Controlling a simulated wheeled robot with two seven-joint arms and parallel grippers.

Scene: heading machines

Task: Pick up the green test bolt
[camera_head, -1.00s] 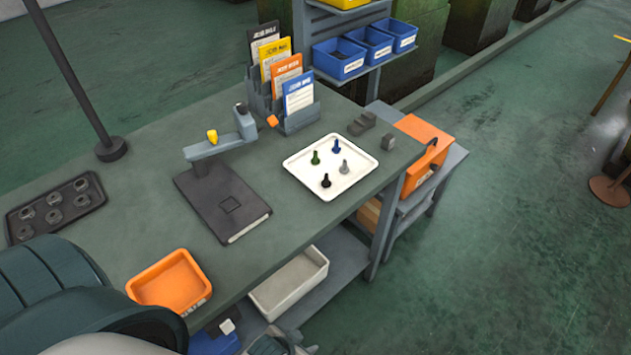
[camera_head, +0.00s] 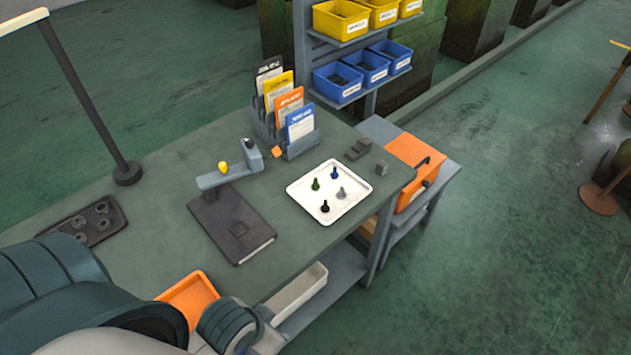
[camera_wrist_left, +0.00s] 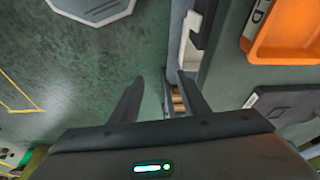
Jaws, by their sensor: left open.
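The green test bolt (camera_head: 315,184) stands upright at the far left part of the white tray (camera_head: 308,212) on the bench, in the head view. A blue bolt (camera_head: 334,173), a black bolt (camera_head: 324,207) and a grey bolt (camera_head: 341,193) stand in the same tray. My left gripper (camera_wrist_left: 160,88) shows in the left wrist view with its two fingers apart and nothing between them. It is over the floor beside the bench edge, away from the tray. The bolts are not visible in the wrist view. My right gripper is not in view.
A dark flat device (camera_head: 231,226) with a grey arm lies left of the tray. A card rack (camera_head: 299,147) stands behind it. An orange bin (camera_head: 187,299) sits at the bench's front, partly hidden by my arm; an orange bin also shows in the wrist view (camera_wrist_left: 283,40).

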